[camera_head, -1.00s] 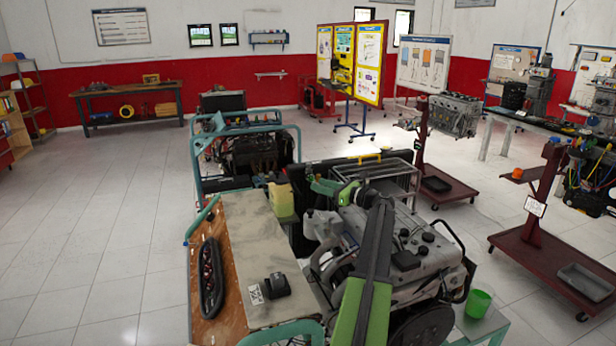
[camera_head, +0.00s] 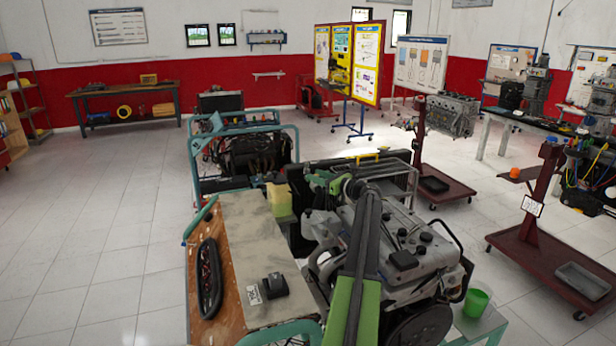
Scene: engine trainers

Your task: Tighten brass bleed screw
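An engine trainer (camera_head: 420,262) stands at the lower middle, a grey engine on a stand with hoses and black caps. My arm rises from the bottom edge in front of it. My gripper (camera_head: 318,180) is at the far end of the arm, near the back left of the engine, above a translucent white reservoir. It is small and partly blended with dark parts, so I cannot tell whether it is open or what it touches. I cannot make out the brass bleed screw; it is too small or hidden behind my arm.
A green cup (camera_head: 477,300) sits at right on a pale table (camera_head: 488,325). Floor at left is clear.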

